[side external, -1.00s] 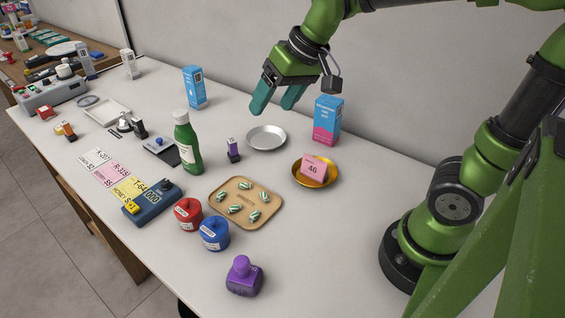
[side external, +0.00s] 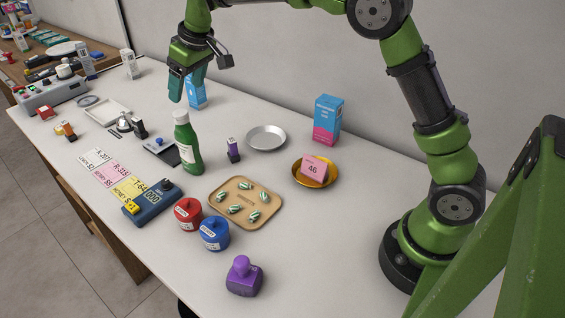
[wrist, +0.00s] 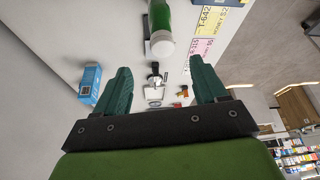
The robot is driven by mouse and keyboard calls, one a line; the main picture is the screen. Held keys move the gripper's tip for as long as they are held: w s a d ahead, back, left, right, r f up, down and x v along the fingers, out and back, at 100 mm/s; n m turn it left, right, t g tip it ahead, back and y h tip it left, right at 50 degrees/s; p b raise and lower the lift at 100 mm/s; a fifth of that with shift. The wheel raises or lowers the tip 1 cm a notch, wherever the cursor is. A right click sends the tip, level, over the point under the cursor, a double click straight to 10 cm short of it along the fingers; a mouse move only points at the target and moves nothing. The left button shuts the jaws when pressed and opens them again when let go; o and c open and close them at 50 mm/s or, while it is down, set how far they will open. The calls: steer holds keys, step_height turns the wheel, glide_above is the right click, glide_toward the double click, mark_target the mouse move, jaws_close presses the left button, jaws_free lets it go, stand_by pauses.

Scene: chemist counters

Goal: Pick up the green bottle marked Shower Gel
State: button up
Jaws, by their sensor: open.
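The green bottle (side external: 187,146) has a white cap and a pale label and stands upright on the white counter, left of centre in the side view. Its label text is too small to read. In the wrist view the bottle (wrist: 161,22) shows at the top, cap toward me, partly cut off by the frame edge. My gripper (side external: 187,92) is open and empty, with teal fingers pointing down, above and behind the bottle and apart from it. In the wrist view the two fingers (wrist: 163,82) are spread wide with nothing between them.
A blue box (side external: 196,92) stands behind my gripper. A purple-capped small bottle (side external: 233,150) and a black tray (side external: 161,148) flank the green bottle. A wooden tray of candies (side external: 267,214), red jar (side external: 188,214) and blue jar (side external: 214,233) lie in front. A metal dish (side external: 266,137) is to the right.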

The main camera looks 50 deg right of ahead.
mark_target(180, 112)
steer(key=x, duration=0.6)
steer(key=shift+w+f, duration=0.15)
steer(key=shift+f, duration=0.1)
steer(key=shift+x, duration=2.6)
steer(key=shift+w+a+r, duration=0.15)
jaws_close()
